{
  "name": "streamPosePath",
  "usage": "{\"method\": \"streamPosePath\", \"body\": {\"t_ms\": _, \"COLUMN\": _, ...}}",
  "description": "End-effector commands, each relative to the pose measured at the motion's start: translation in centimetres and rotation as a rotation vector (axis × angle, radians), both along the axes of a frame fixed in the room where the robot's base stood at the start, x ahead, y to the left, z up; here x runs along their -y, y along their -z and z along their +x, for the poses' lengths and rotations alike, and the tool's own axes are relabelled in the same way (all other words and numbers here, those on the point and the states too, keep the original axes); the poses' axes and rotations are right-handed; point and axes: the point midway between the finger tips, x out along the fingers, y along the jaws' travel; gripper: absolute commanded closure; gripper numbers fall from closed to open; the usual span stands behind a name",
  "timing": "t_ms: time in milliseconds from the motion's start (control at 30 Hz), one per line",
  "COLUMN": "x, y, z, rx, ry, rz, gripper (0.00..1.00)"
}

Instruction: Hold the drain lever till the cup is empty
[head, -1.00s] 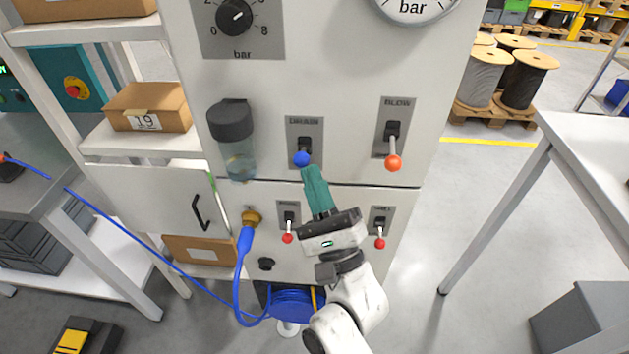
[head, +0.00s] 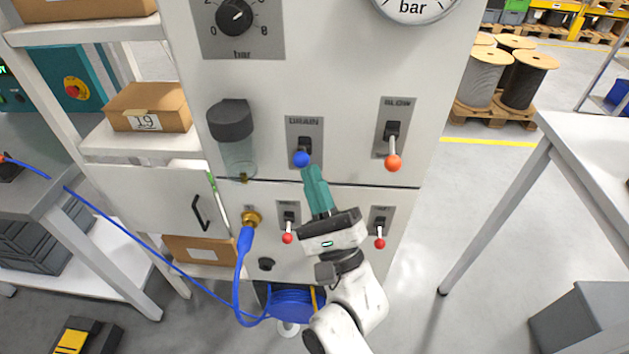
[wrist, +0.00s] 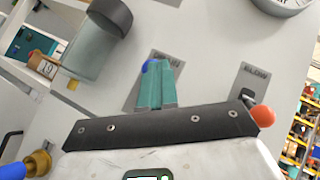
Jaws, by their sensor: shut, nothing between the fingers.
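The drain lever with its blue knob (head: 301,159) is on the plate marked DRAIN (head: 304,127) on the white cabinet front. My gripper (head: 312,170) is shut with nothing between its teal fingers. Its tips are at the blue knob from below, seemingly touching it. In the wrist view the fingers (wrist: 155,84) cover most of the lever, and part of the blue knob (wrist: 149,66) shows at their tips. The clear cup (head: 239,156) under its dark cap hangs left of the lever. It looks clear, with little or no liquid visible, and a small brass fitting at its bottom.
The BLOW lever with an orange knob (head: 393,162) is to the right. Two smaller red-knobbed levers (head: 287,238) (head: 380,243) sit lower on either side of my gripper. A blue hose (head: 245,240) plugs into a brass port at lower left. A table (head: 590,140) stands at right.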

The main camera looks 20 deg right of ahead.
Motion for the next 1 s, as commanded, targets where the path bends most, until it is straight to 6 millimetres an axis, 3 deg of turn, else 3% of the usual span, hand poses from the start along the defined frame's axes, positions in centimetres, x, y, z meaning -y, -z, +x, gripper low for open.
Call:
{"method": "streamPosePath", "body": {"t_ms": 367, "x": 0.0, "y": 0.3, "z": -0.3, "rx": 0.001, "ry": -0.001, "rz": 0.000, "gripper": 1.00}}
{"method": "streamPosePath", "body": {"t_ms": 700, "x": 0.7, "y": 3.8, "z": -4.0, "rx": -0.001, "ry": -0.001, "rz": -0.001, "gripper": 1.00}}
{"method": "streamPosePath", "body": {"t_ms": 1000, "x": 1.1, "y": 4.9, "z": -5.7, "rx": 0.000, "ry": 0.000, "rz": 0.000, "gripper": 1.00}}
